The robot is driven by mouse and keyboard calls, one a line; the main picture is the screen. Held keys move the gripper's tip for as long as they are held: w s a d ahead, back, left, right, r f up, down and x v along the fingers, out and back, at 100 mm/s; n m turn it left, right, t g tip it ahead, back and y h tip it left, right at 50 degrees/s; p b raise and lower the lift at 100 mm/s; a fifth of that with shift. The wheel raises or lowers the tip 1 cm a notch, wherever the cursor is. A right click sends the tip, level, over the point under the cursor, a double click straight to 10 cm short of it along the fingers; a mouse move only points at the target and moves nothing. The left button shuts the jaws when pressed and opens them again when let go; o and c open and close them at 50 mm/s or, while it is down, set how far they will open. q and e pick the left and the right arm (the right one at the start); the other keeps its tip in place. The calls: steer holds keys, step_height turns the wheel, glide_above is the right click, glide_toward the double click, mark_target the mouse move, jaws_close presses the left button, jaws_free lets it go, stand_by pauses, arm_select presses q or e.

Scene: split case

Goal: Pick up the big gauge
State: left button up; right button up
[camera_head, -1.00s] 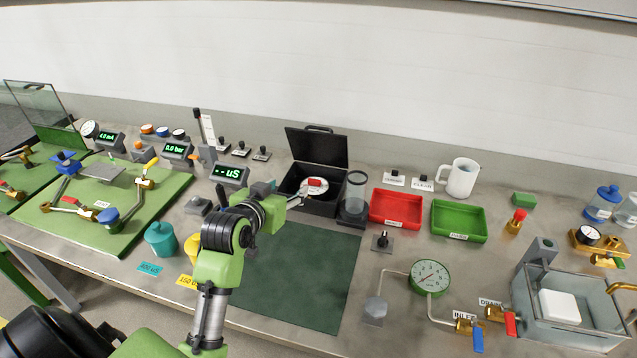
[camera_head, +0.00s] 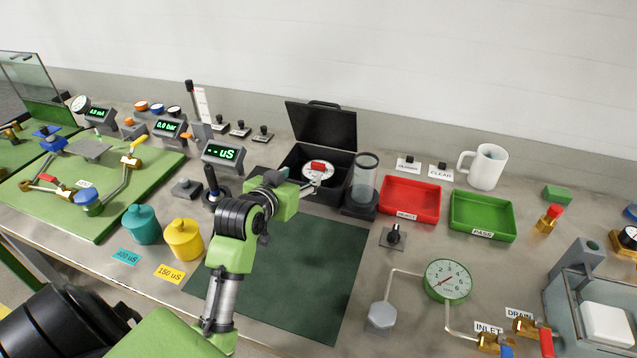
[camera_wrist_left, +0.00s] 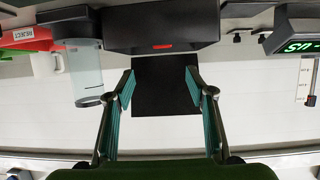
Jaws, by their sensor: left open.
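A round white-faced gauge (camera_head: 311,172) with a red piece on top lies in the open black case (camera_head: 345,180). A larger-looking green-rimmed dial gauge (camera_head: 448,281) sits on pipework at the front right; I cannot tell which is the big gauge. My left gripper (camera_head: 317,184) is at the front of the case, close to the white-faced gauge. In the left wrist view my left gripper (camera_wrist_left: 160,80) is open with nothing between the fingers. There the case (camera_wrist_left: 162,28) is upside down with a red bit showing. My right gripper is not in view.
A clear cylinder (camera_head: 364,180) stands right beside the case. Red (camera_head: 409,200) and green (camera_head: 482,216) trays lie to the right. Teal (camera_head: 142,224) and yellow (camera_head: 183,240) pots stand to the left of my arm. The dark green mat (camera_head: 330,270) is clear in front.

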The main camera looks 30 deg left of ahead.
arm_select(q)
glide_toward(318, 164)
steer(key=w, duration=0.1)
steer(key=w+f, duration=0.1)
steer(key=shift+w+f, duration=0.3)
steer(key=shift+a+p+x, duration=0.15)
steer(key=shift+p+x, duration=0.15)
steer(key=shift+x, duration=1.1)
steer(key=shift+a+p+x, duration=0.15)
steer(key=shift+p+x, duration=0.1)
steer(key=shift+x, duration=1.15)
steer(key=shift+r, duration=0.25)
steer(key=c, duration=1.4)
